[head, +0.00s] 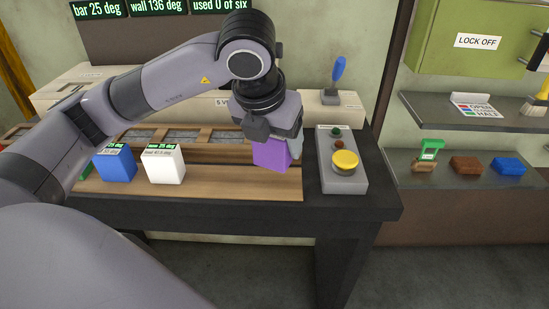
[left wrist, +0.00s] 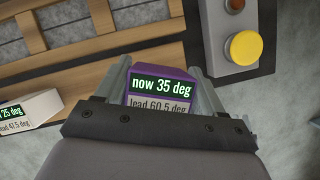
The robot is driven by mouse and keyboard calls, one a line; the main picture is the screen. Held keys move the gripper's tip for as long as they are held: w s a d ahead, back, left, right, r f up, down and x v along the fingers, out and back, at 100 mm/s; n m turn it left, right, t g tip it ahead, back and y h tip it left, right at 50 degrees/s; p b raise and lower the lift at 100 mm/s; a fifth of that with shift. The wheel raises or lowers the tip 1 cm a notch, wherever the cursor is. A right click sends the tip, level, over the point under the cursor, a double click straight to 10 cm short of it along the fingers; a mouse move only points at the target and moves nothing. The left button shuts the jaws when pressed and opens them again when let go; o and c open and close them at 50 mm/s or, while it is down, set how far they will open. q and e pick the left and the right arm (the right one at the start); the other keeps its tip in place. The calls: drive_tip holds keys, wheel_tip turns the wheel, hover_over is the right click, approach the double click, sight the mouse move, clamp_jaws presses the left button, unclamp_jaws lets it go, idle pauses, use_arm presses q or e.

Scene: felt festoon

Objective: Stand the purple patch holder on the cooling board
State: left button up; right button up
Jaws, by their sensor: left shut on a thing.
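The purple patch holder (head: 271,154) is between the fingers of my left gripper (head: 283,150), over the right part of a wooden board (head: 230,185) on the black bench. In the left wrist view the holder (left wrist: 162,73) shows a label reading "now 35 deg" and "lead 60.5 deg", with a gripper finger on each side (left wrist: 162,85). I cannot tell whether its underside touches the board. A blue holder (head: 115,165) and a white holder (head: 164,165) stand on the board to the left. My right gripper is not in view.
A grey control box (head: 342,180) with a large yellow button (head: 345,162) stands right of the board, close to the gripper. Wooden-framed grey compartments (head: 190,136) lie behind. A shelf (head: 440,185) at right holds small blocks.

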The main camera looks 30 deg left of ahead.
sight(275, 159)
use_arm(q)
drive_tip(key=shift+f, duration=2)
drive_tip(key=shift+f+b, duration=0.2)
drive_tip(key=shift+b, duration=0.25)
drive_tip(key=o, duration=1.2)
drive_tip(key=shift+r, duration=0.1)
